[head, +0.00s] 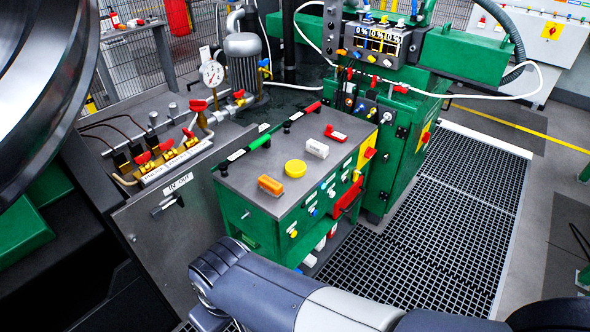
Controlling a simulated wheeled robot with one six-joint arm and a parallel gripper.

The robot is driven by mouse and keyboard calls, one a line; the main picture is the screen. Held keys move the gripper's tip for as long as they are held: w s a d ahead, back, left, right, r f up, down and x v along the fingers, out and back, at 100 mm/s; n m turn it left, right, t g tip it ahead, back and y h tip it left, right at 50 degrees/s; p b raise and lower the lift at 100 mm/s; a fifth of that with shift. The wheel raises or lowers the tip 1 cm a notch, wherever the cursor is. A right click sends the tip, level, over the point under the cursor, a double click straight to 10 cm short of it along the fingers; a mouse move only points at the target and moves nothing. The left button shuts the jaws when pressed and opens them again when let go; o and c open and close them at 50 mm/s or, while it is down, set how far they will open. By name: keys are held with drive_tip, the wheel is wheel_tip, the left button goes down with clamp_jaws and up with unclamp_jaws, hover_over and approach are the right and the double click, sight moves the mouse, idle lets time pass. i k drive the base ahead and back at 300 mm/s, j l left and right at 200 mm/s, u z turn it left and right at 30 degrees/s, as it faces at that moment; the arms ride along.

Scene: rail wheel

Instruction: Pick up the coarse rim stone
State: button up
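Several small items lie on the grey top of a green tool cabinet (245,205). They are an orange block (270,185), a round yellow piece (295,169), a white block (316,149) and a red block (335,133). Bars with green (259,142) and red (313,108) parts lie along the back edge. I cannot tell which of these is the coarse rim stone; no label is readable. My arm crosses the bottom of the head view in front of the cabinet. My gripper is not in view.
A grey bench with valves (170,160) and a pressure gauge (212,73) stands left of the cabinet. A green machine (410,140) stands behind it. A large metal wheel (40,80) fills the upper left. Grating floor (450,230) lies open to the right.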

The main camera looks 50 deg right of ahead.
sight(270, 186)
drive_tip(key=i+l, duration=0.1)
drive_tip(key=l, duration=0.35)
drive_tip(key=i+l, duration=0.1)
drive_tip(key=l, duration=0.75)
drive_tip(key=i+z, duration=0.05)
